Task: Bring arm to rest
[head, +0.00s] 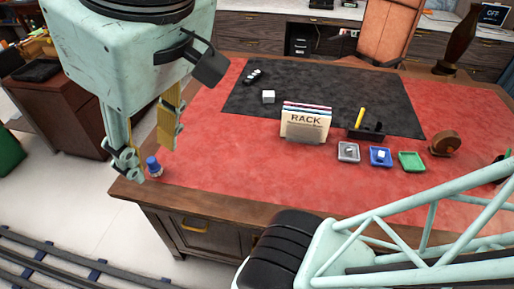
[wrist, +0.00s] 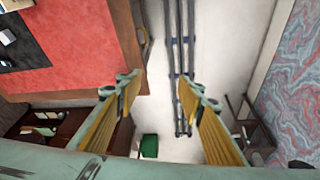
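My gripper (head: 152,158) hangs at the left of the head view, near the desk's front-left corner. Its two fingers with yellow inner pads stand apart, and nothing is between them. In the wrist view the open fingers (wrist: 165,88) have the pale floor and the rails beyond them. The desk (head: 225,190) has a red leather top, and its edge lies to the left of the fingers in the wrist view.
A small blue-topped object (head: 152,166) stands at the desk corner close to the fingertips. A card rack (head: 305,124), a white cube (head: 268,96), a grey tray (head: 348,152), a blue tray (head: 380,157) and a green tray (head: 411,162) are farther right. Floor rails (head: 60,262) run at lower left.

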